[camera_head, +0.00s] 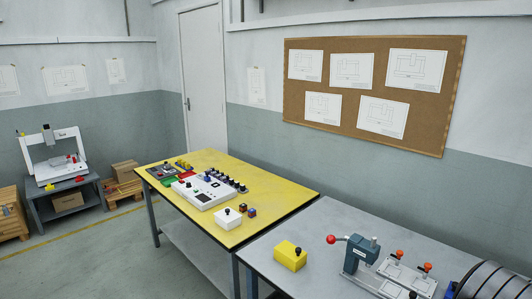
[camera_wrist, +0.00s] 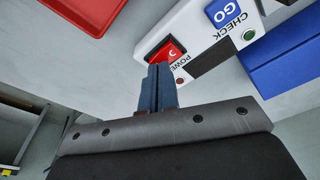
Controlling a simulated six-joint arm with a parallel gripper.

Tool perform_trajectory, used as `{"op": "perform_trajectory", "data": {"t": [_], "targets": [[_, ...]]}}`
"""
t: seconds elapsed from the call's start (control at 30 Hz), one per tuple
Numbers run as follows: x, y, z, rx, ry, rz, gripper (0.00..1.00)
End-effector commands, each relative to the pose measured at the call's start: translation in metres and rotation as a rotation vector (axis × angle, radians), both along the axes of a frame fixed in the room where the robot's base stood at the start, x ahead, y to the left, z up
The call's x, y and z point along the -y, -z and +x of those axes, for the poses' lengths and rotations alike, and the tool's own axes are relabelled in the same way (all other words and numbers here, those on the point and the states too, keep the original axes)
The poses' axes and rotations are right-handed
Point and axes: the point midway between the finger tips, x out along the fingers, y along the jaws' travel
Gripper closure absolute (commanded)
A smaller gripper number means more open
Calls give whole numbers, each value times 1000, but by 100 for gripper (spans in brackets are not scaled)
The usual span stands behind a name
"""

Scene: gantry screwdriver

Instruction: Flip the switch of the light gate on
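The wrist view shows a white control box (camera_wrist: 195,22) with a red rocker switch (camera_wrist: 170,48) in a black frame. Lettering beside the switch reads "POWE", with its end cut off. A blue GO button (camera_wrist: 225,13) and a CHECK label lie to the right. My gripper (camera_wrist: 160,70) has its two blue fingers pressed together, with nothing visible between them. The fingertips are just below the switch in the picture and overlap its lower edge. I cannot tell whether they touch it. My gripper is not in the head view, and I cannot identify this box there.
In the wrist view, a red tray (camera_wrist: 85,12) is at upper left and a blue block (camera_wrist: 285,58) at right. The head view shows a yellow-topped table (camera_head: 285,188), a grey bench (camera_head: 330,222) with a clamp device (camera_head: 360,252), and a white gantry machine (camera_head: 50,157) at left.

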Motion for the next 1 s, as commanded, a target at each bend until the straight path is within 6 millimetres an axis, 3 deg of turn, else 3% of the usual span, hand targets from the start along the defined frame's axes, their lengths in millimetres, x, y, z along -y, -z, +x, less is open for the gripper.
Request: {"op": "perform_trajectory", "data": {"t": [0.27, 1.0], "targets": [[0, -3, 0, 0, 0, 1, 100], [0, -62, 0, 0, 0, 0, 100]]}}
